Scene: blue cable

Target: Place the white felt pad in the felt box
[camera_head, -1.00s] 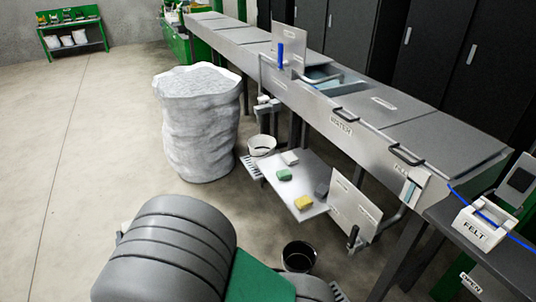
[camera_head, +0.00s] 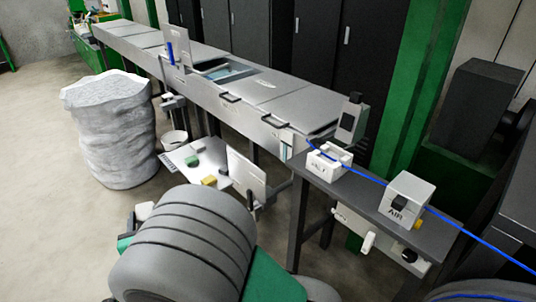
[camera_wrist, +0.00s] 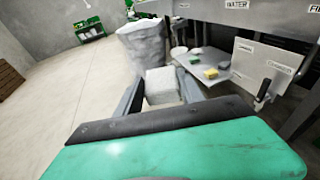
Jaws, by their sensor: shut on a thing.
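The white felt pad (camera_wrist: 161,85) is a pale block between the two dark fingers of my gripper (camera_wrist: 160,90) in the wrist view. My gripper is shut on it and holds it above the floor. In the head view the pad (camera_head: 144,210) shows only in part behind my dark ribbed arm, at the lower left. The felt box (camera_head: 328,163) is a small white open box on the dark bench, right of centre. My gripper is well away from it, to its left. The box is not visible in the wrist view.
The bench (camera_head: 365,195) also bears a white AIR box (camera_head: 406,199) and a blue cable (camera_head: 465,230). A low shelf (camera_head: 182,157) holds green and yellow blocks. A large white sack (camera_head: 112,135) stands at left. Open floor lies further left.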

